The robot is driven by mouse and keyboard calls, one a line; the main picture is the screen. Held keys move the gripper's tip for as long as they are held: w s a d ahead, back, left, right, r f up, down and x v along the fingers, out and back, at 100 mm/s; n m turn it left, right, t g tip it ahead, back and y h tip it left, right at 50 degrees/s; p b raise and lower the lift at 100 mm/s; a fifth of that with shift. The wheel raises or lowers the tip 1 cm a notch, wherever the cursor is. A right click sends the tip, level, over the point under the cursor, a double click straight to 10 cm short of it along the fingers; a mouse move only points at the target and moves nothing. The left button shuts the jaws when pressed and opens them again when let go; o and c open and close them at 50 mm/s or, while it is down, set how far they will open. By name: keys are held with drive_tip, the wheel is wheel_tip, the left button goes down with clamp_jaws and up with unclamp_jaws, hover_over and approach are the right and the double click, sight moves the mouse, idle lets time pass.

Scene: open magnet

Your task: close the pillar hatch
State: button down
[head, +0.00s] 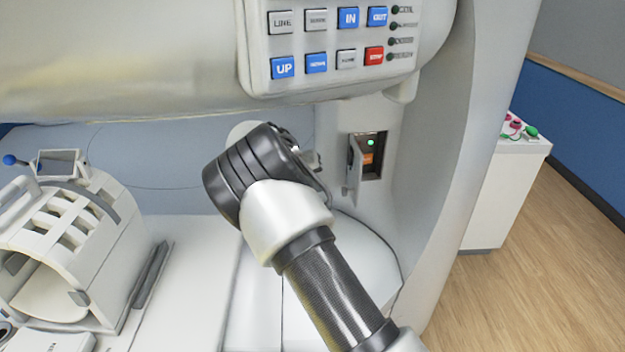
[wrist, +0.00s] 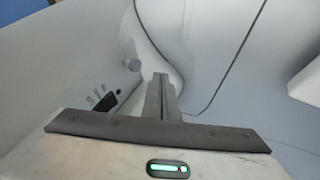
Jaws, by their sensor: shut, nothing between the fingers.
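The pillar hatch (head: 353,172) is a small pale door on the light grey pillar in the head view. It stands open, swung out at the left side of a dark recess (head: 372,174). A green light and an orange switch show inside the recess. My gripper (head: 314,160) is just left of the hatch, mostly hidden behind my wrist; I cannot tell whether it touches the door. In the wrist view my gripper (wrist: 161,80) is shut with its fingers together and empty. I cannot make out the hatch clearly in the wrist view.
A button panel (head: 330,45) juts out above the hatch. A white slatted coil (head: 65,235) stands on the bed at left. A white cabinet (head: 505,190) with coloured knobs stands at right. The wooden floor (head: 530,270) there is clear.

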drive_tip(key=w+d+f+p, duration=0.1)
drive_tip(key=w+d+f, duration=0.1)
drive_tip(key=d+f, duration=0.2)
drive_tip(key=shift+w+d, duration=0.3)
drive_tip(key=shift+d, duration=0.8)
